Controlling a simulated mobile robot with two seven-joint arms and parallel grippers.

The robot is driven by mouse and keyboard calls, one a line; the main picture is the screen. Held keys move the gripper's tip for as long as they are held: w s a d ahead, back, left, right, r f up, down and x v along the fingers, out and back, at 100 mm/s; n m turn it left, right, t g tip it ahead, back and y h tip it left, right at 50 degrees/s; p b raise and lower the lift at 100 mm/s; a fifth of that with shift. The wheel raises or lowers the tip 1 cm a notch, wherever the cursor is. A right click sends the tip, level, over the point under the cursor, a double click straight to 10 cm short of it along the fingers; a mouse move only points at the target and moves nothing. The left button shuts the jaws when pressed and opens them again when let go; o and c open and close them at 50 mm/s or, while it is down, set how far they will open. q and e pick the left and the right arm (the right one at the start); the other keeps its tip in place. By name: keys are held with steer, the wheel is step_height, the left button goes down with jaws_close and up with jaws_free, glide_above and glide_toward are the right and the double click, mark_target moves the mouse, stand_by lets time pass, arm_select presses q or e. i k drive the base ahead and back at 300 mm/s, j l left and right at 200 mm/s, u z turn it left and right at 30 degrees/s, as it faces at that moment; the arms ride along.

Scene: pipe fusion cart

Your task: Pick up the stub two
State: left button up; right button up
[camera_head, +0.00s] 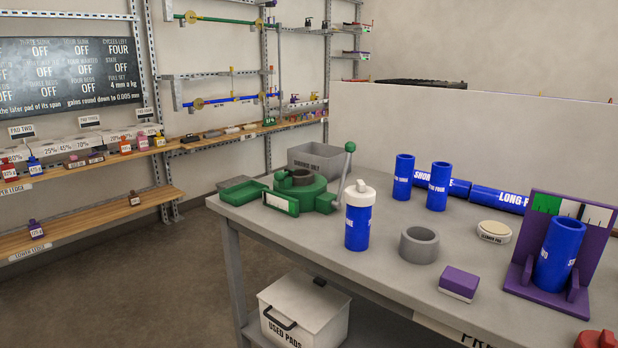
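Several blue stubs stand upright on the grey cart top, and no label on them clearly reads "two". One blue stub (558,256) leans in the purple stand (520,281) at the right; only a leading "S" of its label shows. Two more blue stubs stand at the back; the label on the left one (403,177) is too small to read, and the right one (438,188) seems to read "four". A blue stub with a white cap (358,222) stands nearer the front, its label partly turned away. Neither of my grippers is in view.
A grey ring (418,246), a purple-and-white block (459,283) and a round pad (494,232) lie on the cart. A green clamp device (302,188) and a grey bin (318,157) stand at its left. Long blue pipes (497,199) lie behind. Clear tabletop lies along the front.

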mark_target(565, 236)
steer(key=l+z, duration=0.1)
steer(key=z, duration=1.25)
